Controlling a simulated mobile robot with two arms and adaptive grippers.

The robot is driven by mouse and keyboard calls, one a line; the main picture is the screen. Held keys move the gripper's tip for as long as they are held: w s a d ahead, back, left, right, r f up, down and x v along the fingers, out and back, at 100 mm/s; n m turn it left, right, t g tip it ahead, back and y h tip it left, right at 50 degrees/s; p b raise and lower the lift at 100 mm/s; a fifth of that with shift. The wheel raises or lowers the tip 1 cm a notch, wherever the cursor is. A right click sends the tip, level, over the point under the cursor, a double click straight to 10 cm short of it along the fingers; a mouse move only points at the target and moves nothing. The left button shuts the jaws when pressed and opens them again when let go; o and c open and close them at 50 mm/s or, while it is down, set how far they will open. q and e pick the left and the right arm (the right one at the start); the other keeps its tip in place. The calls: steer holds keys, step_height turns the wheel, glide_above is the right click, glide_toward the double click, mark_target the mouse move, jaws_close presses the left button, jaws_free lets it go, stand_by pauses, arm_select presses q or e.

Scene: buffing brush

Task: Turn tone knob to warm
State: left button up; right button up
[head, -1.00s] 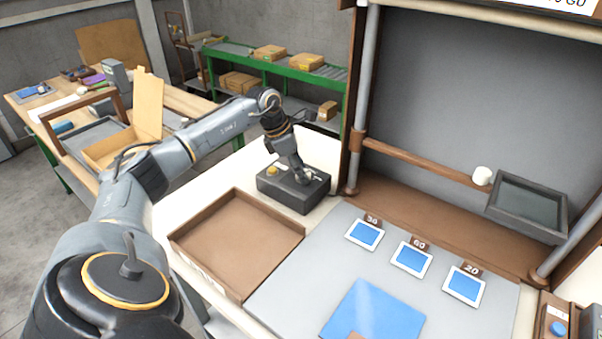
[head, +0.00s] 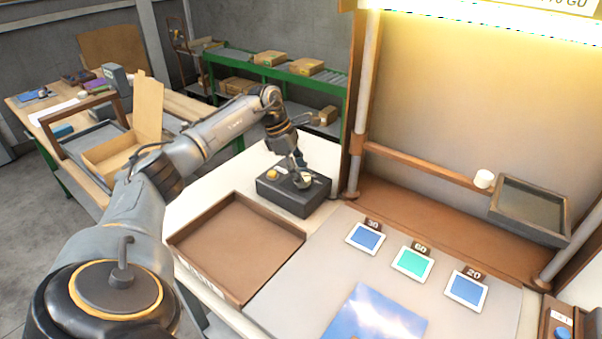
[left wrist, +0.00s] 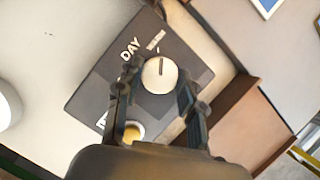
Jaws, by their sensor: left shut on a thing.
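A dark control box (head: 290,197) stands on the pale bench beyond the brown tray. On its top are a round cream knob (left wrist: 160,76) and a yellow button (left wrist: 133,132), which also shows in the head view (head: 272,174). My left gripper (left wrist: 153,95) is shut on the knob, one finger on each side of it. The knob's dark pointer line points up in the left wrist view, toward a small tick between the word DAY (left wrist: 130,48) and a pale label (left wrist: 155,39) too small to read. My right gripper is not in view.
A brown tray (head: 190,236) lies in front of the box. A wooden-framed booth with a lit warm-yellow lamp (head: 480,22) stands at right. Small screens marked 30 (head: 365,239), 60 (head: 412,263) and 20 (head: 466,289) lie on its grey mat; the 60 one is green.

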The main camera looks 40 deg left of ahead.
arm_select(q)
steer(key=o, duration=1.2)
steer(key=shift+c, duration=0.2)
steer(key=v, duration=1.2)
steer(key=shift+d, duration=0.1)
